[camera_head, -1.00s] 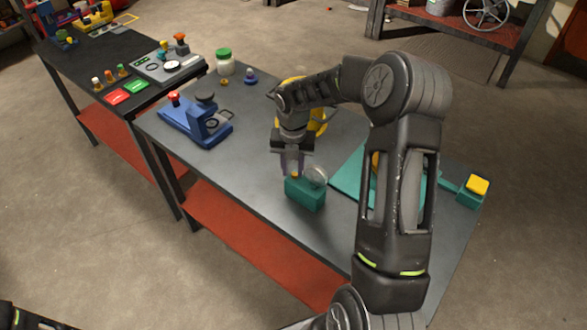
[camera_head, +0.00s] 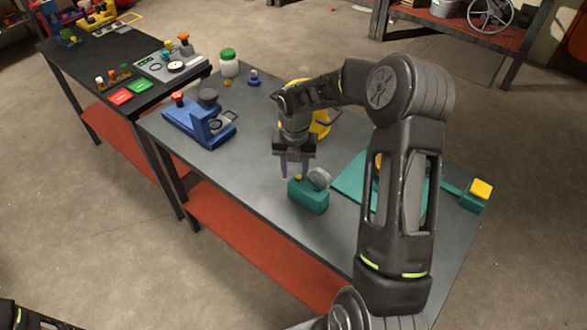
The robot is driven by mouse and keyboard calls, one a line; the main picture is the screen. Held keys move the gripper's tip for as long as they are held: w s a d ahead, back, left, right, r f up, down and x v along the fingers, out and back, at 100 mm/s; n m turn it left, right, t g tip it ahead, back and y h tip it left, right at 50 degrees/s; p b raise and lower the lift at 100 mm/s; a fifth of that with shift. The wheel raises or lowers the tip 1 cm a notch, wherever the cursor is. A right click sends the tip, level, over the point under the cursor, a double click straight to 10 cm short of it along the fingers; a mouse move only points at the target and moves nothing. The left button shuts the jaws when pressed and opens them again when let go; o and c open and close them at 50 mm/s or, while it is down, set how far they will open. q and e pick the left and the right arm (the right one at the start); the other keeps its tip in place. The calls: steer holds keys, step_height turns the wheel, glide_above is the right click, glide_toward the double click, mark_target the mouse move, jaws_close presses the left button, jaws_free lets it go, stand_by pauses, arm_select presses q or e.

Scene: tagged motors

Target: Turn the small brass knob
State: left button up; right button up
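The small brass knob (camera_head: 298,178) is a tiny yellow-orange piece on top of a teal block (camera_head: 309,197) on the grey table. A round grey disc (camera_head: 320,178) stands at the block's upper right. My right gripper (camera_head: 295,173) points down over the block, its two fingers apart. The knob shows at the level of the fingertips, between them in the picture. Whether a finger touches it is too small to tell. My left gripper is not in view; only a dark part of my own shows at the bottom left corner.
A blue device (camera_head: 199,125) stands on the table's left part, with a white jar with green lid (camera_head: 229,63) behind it. A yellow object (camera_head: 320,122) is partly behind my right arm. A teal plate (camera_head: 350,183) lies right of the block. The table's front left is clear.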

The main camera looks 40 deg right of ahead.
steer(key=shift+s+d+r+p, duration=0.3)
steer(key=shift+d+r+p, duration=0.1)
steer(key=shift+r+p, duration=0.3)
step_height(320, 180, up, 4)
steer(key=shift+w+a+f, duration=0.1)
steer(key=shift+a+r, duration=0.1)
steer(key=shift+r, duration=0.8)
steer(key=shift+w, duration=0.1)
